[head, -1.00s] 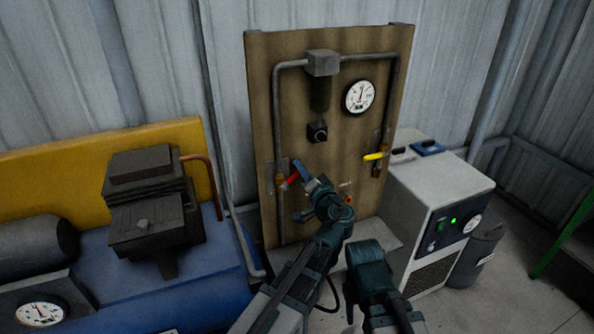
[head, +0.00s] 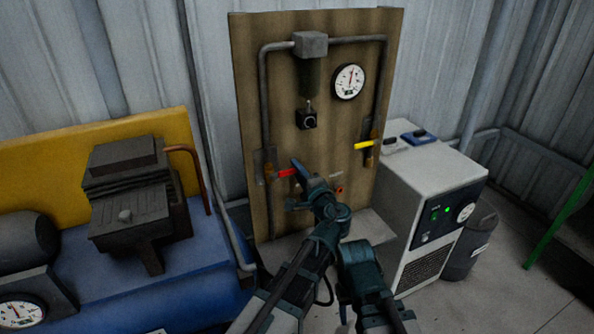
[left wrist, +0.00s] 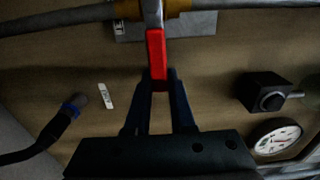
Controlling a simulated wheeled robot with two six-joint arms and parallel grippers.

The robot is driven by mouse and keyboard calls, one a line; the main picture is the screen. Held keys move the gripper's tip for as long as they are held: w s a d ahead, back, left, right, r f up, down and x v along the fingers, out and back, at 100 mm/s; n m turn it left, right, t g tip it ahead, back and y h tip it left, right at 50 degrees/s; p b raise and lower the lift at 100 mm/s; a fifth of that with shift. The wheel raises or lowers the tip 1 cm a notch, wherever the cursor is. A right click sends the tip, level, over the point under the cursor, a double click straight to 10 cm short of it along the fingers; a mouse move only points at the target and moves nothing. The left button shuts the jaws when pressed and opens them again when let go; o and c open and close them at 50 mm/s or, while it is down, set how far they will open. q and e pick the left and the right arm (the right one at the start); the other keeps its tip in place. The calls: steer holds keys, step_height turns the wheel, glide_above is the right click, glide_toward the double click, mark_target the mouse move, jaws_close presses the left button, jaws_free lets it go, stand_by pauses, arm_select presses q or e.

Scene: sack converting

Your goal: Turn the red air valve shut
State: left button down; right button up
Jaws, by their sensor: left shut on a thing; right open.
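The red air valve handle (head: 287,172) is on the pipe at the left of the brown board. It points right, nearly level in the head view. In the left wrist view the red handle (left wrist: 156,52) stands straight across the pipe, below its brass fitting (left wrist: 170,8). My left gripper (head: 297,172) is shut on the handle's free end. Its dark fingers (left wrist: 160,82) lie either side of that end, which they partly hide. My right gripper (head: 360,257) is low in front of the board, empty and apart from the valve; its fingertips are hard to make out.
A yellow-handled valve (head: 364,145) and a pressure gauge (head: 349,81) are on the board's right half. A white dryer cabinet (head: 433,190) stands to the right, a blue tank (head: 150,255) to the left. A dark hose (left wrist: 55,128) shows in the left wrist view.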

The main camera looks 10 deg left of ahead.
arm_select(q)
steer(key=shift+f, duration=0.1)
stand_by(0.4)
steer(key=c, duration=0.8)
jaws_free()
steer(key=shift+o, duration=0.2)
